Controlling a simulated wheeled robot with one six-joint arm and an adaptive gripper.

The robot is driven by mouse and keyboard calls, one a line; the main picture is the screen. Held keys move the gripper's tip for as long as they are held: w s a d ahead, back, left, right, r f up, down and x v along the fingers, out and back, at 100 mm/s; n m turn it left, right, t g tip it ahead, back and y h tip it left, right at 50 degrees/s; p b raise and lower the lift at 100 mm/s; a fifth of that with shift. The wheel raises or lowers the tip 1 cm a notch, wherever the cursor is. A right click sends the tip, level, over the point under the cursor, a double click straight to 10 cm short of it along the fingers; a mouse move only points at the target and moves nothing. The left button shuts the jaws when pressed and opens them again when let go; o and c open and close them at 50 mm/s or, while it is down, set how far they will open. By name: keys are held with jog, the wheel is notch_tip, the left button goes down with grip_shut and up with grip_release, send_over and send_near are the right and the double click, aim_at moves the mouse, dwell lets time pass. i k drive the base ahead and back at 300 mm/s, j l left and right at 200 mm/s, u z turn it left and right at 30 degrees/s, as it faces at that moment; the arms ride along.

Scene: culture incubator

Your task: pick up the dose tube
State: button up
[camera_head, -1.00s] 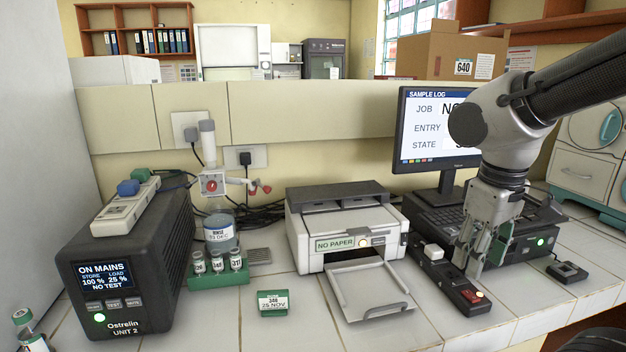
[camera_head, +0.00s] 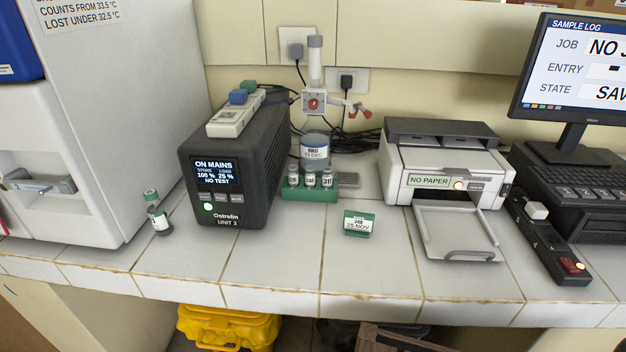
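A small tube or vial with a green cap (camera_head: 151,195) stands on the tiled bench at the left, between the white cabinet and the black power unit. A dark, labelled lower piece (camera_head: 159,221) touches or overlaps it; I cannot tell if they are one object. Several small labelled vials (camera_head: 310,178) stand in a green rack (camera_head: 318,195) right of the power unit. No readable label says which is the dose tube. My gripper is not in this view.
The black power unit (camera_head: 232,170) reads "ON MAINS". A green labelled block (camera_head: 358,224) lies on open tiles. A printer (camera_head: 445,180) with its tray out stands right of it, then a power strip (camera_head: 545,235) and keyboard. The front tiles are mostly clear.

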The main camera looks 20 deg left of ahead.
aim_at(310, 170)
jog(key=j+u, duration=0.15)
jog(key=j, duration=0.35)
jog(key=i+j+u, duration=0.15)
jog(key=j, duration=0.3)
jog(key=j+u, duration=0.15)
jog(key=j, duration=0.35)
jog(key=i, duration=0.05)
